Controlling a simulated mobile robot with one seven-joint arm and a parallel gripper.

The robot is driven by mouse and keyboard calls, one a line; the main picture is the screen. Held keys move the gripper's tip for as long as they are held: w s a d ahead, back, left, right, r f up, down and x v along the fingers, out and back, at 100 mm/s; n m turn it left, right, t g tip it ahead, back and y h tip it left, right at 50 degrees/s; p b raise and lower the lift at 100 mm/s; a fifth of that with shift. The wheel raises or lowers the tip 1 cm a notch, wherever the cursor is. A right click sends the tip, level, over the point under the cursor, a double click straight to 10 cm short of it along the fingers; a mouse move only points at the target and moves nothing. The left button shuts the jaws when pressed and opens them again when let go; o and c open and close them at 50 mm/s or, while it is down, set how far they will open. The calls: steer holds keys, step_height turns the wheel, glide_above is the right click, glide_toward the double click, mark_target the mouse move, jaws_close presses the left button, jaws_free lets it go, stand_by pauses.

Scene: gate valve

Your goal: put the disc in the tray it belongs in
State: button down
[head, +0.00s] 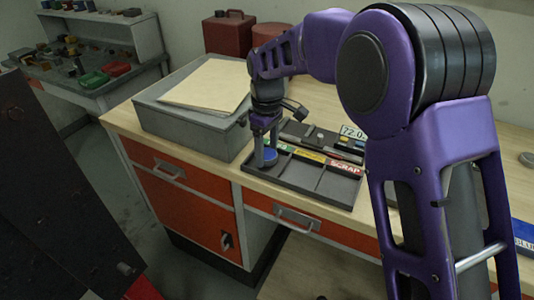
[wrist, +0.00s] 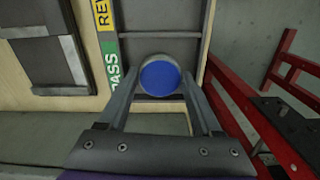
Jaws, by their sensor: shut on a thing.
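My gripper (head: 265,148) points down at the left end of the dark sorting tray (head: 333,190). It is shut on the blue-topped disc (head: 270,155). In the wrist view the round blue disc (wrist: 160,77) sits between the two fingers (wrist: 160,95). The tray has compartments with labels along its back: green, yellow and red SCRAP (head: 343,167). In the wrist view the green PASS label (wrist: 113,68) is beside the disc, and the yellow label (wrist: 103,15) is farther up. The disc is over the end compartment by PASS; its height above the floor is unclear.
A grey box (head: 185,122) with a pale board on top stands left of the tray. A white card reading 72.0 (head: 352,132) and a dark case with small items are behind the tray. A blue label (head: 525,237) shows at the right edge.

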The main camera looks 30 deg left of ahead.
mark_target(267, 154)
steer(key=shift+f, duration=0.5)
steer(key=shift+c, duration=1.7)
jaws_free()
steer(key=shift+f, duration=0.15)
step_height(267, 154, up, 12)
steer(key=p, duration=0.1)
steer(key=shift+r, duration=0.2)
